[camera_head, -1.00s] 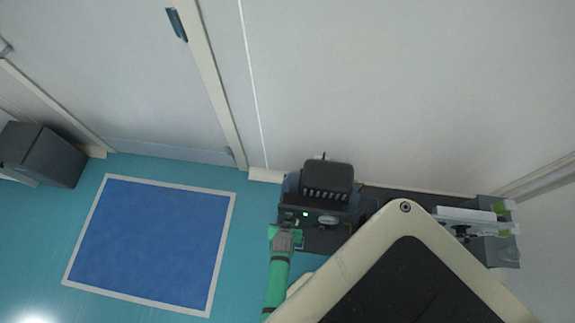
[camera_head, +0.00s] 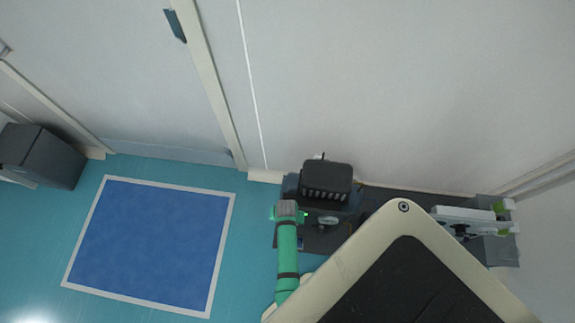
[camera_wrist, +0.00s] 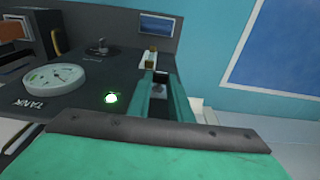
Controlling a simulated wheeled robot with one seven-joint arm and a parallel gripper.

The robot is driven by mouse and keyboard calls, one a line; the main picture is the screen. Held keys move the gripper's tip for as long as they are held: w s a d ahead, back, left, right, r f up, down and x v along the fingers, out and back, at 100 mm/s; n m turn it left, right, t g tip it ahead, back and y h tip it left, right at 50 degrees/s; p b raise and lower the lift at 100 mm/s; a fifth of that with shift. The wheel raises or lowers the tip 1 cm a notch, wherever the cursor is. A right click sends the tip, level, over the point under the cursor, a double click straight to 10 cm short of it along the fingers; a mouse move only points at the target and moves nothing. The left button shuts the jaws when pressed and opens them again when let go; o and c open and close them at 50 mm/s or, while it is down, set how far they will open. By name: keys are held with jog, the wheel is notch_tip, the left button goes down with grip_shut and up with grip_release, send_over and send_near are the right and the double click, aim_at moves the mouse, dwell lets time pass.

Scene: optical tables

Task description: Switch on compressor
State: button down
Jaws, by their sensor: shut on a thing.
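The compressor (camera_head: 327,183) is a dark machine with a ribbed black block, standing on the floor against the wall. My green gripper (camera_head: 288,209) is over the left front corner of the compressor and hides part of that corner. In the wrist view my gripper (camera_wrist: 160,88) has its fingers at the panel's edge, shut on a small grey part that appears to be the switch. The fingers partly hide this part.
A blue floor mat (camera_head: 150,243) with a white border lies left of the compressor on open teal floor. A grey box (camera_head: 40,157) stands at the far left. A light-coloured device (camera_head: 465,214) is to the right. The white wall rises close behind the compressor.

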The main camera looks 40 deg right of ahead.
jog(key=shift+w, duration=0.1)
jog(key=c, duration=1.6)
grip_release()
jog(key=r, duration=0.7)
jog(key=s+a+r, duration=0.1)
jog(key=r, duration=0.2)
jog(key=shift+r, duration=0.4)
jog(key=s+a+r+n+t+h, duration=0.1)
jog(key=a+r+n+t, duration=0.2)
jog(key=a, duration=0.4)
jog(key=s+a+r+n+t+h, duration=0.1)
jog(key=s+a+r+n+t, duration=0.15)
jog(key=a+r, duration=0.35)
jog(key=s+a+r+n+t+y, duration=0.1)
jog(key=s+a+r+t, duration=0.1)
jog(key=r, duration=0.6)
jog(key=s+a+r+n+t+y, duration=0.1)
jog(key=r+t, duration=0.3)
jog(key=r, duration=0.4)
jog(key=s+a+r+n+t+y, duration=0.1)
jog(key=s+a+r+n+t, duration=0.1)
jog(key=r, duration=0.7)
jog(key=shift+s+a+n+t, duration=0.25)
jog(key=shift+s+a+t, duration=0.2)
jog(key=shift+s+a, duration=0.35)
